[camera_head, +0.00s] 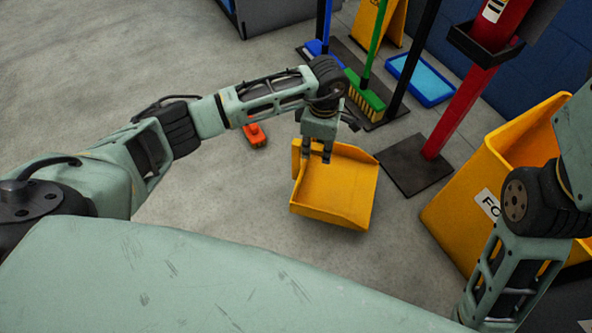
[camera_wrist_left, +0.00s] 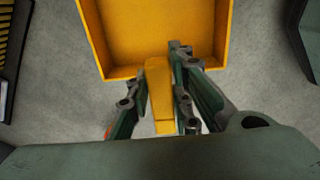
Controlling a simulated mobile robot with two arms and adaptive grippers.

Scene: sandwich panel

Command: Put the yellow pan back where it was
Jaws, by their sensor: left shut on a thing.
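The yellow pan (camera_head: 338,188) is a shallow open scoop with a raised rim, in the middle of the head view above the grey floor. My left gripper (camera_head: 326,153) is shut on the pan's short handle at its left back side. In the left wrist view the pan (camera_wrist_left: 165,35) fills the top middle, and its handle (camera_wrist_left: 159,95) lies between the two fingers of my left gripper (camera_wrist_left: 158,90). My right arm shows at the right edge of the head view, but its gripper is out of sight.
A green broom (camera_head: 365,92), a blue broom (camera_head: 318,46) and a blue tray (camera_head: 420,80) stand at the back. A red post on a black base (camera_head: 413,165) and a yellow bin (camera_head: 465,195) are on the right. An orange object (camera_head: 254,135) lies on the floor; the left floor is clear.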

